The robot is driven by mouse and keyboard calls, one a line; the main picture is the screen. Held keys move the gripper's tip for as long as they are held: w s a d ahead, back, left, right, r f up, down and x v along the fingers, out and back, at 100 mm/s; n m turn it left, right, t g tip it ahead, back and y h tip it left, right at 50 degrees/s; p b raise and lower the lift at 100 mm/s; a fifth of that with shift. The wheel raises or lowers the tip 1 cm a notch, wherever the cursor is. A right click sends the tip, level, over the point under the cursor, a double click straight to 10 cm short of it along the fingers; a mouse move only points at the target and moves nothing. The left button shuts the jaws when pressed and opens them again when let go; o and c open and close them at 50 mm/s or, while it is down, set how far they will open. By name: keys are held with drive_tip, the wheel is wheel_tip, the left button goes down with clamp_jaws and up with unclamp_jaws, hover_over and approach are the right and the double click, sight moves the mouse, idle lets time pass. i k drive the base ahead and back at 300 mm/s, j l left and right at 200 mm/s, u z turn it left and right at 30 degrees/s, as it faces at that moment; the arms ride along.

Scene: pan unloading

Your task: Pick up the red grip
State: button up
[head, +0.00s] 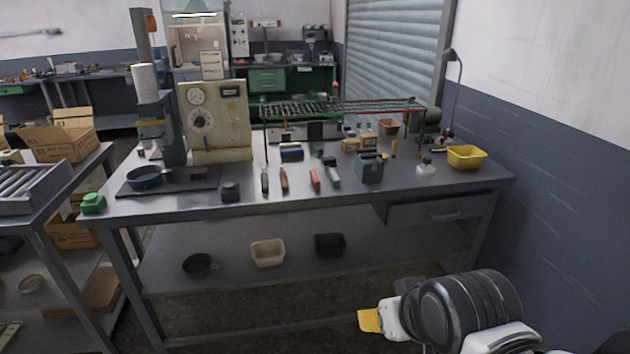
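A red grip (315,179) lies near the front of the metal workbench (300,197), in a row of small tools. A dark reddish-brown handled tool (284,180) lies to its left, and a grey tool (333,175) lies close on its right. My gripper (370,320) is at the lower right, in front of the bench and well apart from the red grip. Its yellow end points left. I see it from the side, so I cannot tell if its fingers are open or shut.
A wire rack (340,107) stands over the bench behind the tools. A blue-grey box (369,168) stands right of the row, with a yellow bin (466,157) farther right. A press base (185,182) and a beige gauge box (216,122) are left. The bench's front strip is mostly clear.

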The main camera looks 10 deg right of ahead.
sight(315, 178)
drive_tip(key=i+j+z, duration=0.2)
drive_tip(key=i+j, duration=0.2)
drive_tip(key=j, duration=0.2)
drive_tip(key=i+j+z, duration=0.1)
drive_tip(key=j, duration=0.25)
drive_tip(key=i+j+z, duration=0.1)
drive_tip(key=i+j, duration=0.15)
drive_tip(key=i+j+z, duration=0.1)
drive_tip(key=j, duration=0.35)
drive_tip(key=i+j, duration=0.25)
drive_tip(key=i+j+z, duration=0.15)
drive_tip(key=j, duration=0.35)
